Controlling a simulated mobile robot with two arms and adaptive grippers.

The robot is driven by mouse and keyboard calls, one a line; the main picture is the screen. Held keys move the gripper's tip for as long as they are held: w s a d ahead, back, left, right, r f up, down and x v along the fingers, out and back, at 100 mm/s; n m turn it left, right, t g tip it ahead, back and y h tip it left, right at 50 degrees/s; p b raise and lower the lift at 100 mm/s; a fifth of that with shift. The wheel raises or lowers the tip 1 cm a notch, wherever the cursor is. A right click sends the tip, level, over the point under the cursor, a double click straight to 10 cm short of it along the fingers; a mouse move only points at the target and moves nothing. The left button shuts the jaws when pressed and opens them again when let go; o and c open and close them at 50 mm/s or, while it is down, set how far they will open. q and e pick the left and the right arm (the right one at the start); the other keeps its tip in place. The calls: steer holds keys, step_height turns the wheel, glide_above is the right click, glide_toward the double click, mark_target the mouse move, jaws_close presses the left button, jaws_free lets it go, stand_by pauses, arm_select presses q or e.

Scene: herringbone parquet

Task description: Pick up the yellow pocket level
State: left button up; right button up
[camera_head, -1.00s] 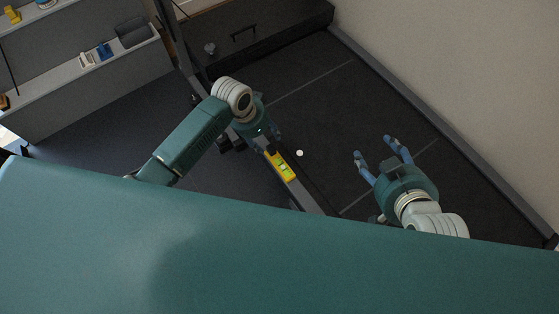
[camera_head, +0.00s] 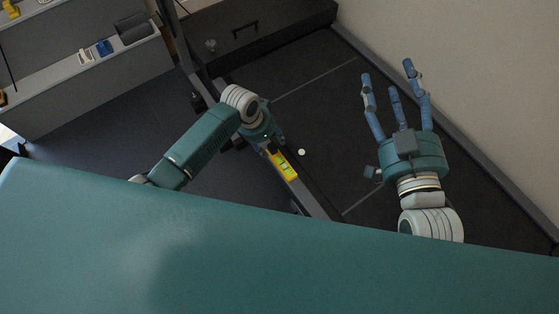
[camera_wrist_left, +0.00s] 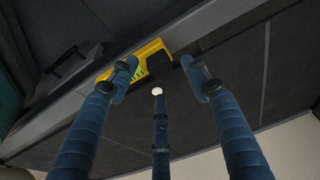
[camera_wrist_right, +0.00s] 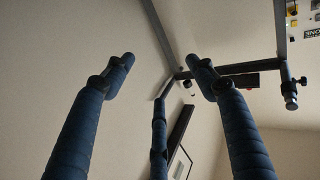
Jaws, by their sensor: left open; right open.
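The yellow pocket level (camera_head: 284,166), with green vials, lies along a narrow grey beam at the middle of the head view. In the left wrist view its yellow body (camera_wrist_left: 152,47) shows beyond the fingers, partly hidden by one fingertip. My left gripper (camera_head: 277,144) is at the level's upper end in the head view. In the left wrist view my left gripper (camera_wrist_left: 159,75) is open, with its fingers spread and nothing held; contact with the level cannot be told. My right gripper (camera_head: 389,80) is open and empty, well right of the level; its fingers (camera_wrist_right: 158,68) point toward wall and ceiling.
A dark drawer unit (camera_head: 245,40) stands at the back. A grey shelf (camera_head: 70,75) with small items is at upper left. A pale wall (camera_head: 460,70) bounds the right; dark floor (camera_head: 320,100) lies between.

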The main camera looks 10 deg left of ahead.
mark_target(271, 147)
arm_select(q)
steer(key=b+x, duration=0.2)
steer(key=x, duration=0.1)
steer(key=shift+a+f, duration=0.1)
steer(key=shift+f, duration=0.3)
jaws_close()
arm_select(e)
steer(key=s+r+t+y, duration=0.2)
steer(key=r+t, duration=0.4)
steer(key=r, duration=0.5)
steer(key=shift+s+a+r, duration=0.25)
steer(key=shift+s+r, duration=0.15)
steer(key=shift+s, duration=0.3)
